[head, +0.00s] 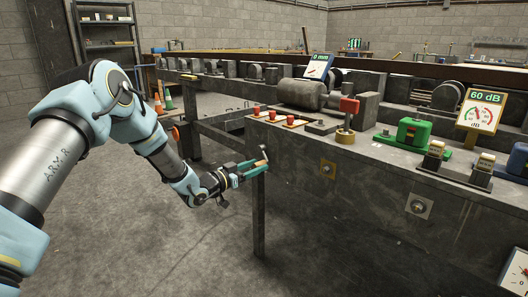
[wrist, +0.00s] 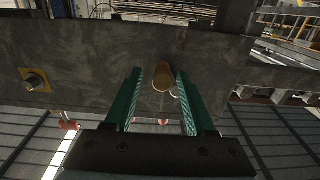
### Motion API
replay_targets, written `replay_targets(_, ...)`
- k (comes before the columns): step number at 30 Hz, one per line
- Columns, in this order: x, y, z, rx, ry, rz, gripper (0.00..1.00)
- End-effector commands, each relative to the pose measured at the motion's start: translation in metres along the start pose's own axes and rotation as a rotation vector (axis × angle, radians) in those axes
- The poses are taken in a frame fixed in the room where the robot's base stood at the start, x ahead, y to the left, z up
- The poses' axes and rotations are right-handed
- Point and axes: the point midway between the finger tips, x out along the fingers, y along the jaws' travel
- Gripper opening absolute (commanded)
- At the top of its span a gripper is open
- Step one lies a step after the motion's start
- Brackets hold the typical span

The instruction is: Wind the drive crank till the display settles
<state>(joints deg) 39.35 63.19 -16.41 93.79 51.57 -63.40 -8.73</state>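The crank's brown handle (wrist: 162,77) points toward the camera in the wrist view, with a pale metal end beside it. In the head view the crank (head: 264,153) is a small metal arm at the bench's left front corner. My gripper (head: 252,168) reaches it with green fingers. In the wrist view my gripper (wrist: 157,82) is open, with the handle between the fingers, nearer the right one; a gap shows on the left. A display (head: 318,66) reading "0 mm" stands behind, and a second display (head: 480,109) reads "60 dB". Which display belongs to the crank is not clear.
The dark bench (head: 340,200) runs along the right. On it are red buttons (head: 272,114), a red-handled lever (head: 347,115), a green block (head: 413,133) and stamp-like blocks (head: 433,157). A bench leg (head: 258,215) stands just below my gripper. The floor at left front is clear.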

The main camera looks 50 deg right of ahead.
Motion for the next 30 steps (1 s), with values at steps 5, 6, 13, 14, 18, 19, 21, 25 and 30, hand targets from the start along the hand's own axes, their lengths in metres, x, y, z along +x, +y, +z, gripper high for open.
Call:
replay_targets(5, 0.0, 0.0, 0.0, 0.0, 0.0, 0.0, 0.57)
replay_targets(6, 0.0, 0.0, 0.0, 0.0, 0.0, 0.0, 0.57)
replay_targets(13, -0.015, -0.001, -0.001, -0.002, -0.002, -0.001, 0.57)
replay_targets(14, -0.018, 0.0, -0.001, -0.002, -0.001, -0.001, 0.57)
replay_targets(18, -0.032, -0.001, -0.001, -0.001, -0.001, -0.001, 0.57)
replay_targets(19, -0.035, 0.0, -0.001, -0.001, -0.001, -0.001, 0.57)
replay_targets(21, -0.041, 0.0, -0.001, 0.0, -0.001, 0.0, 0.57)
replay_targets(25, -0.054, -0.001, -0.001, -0.001, -0.001, -0.002, 0.57)
replay_targets(30, -0.067, 0.0, -0.001, 0.0, -0.001, -0.001, 0.57)
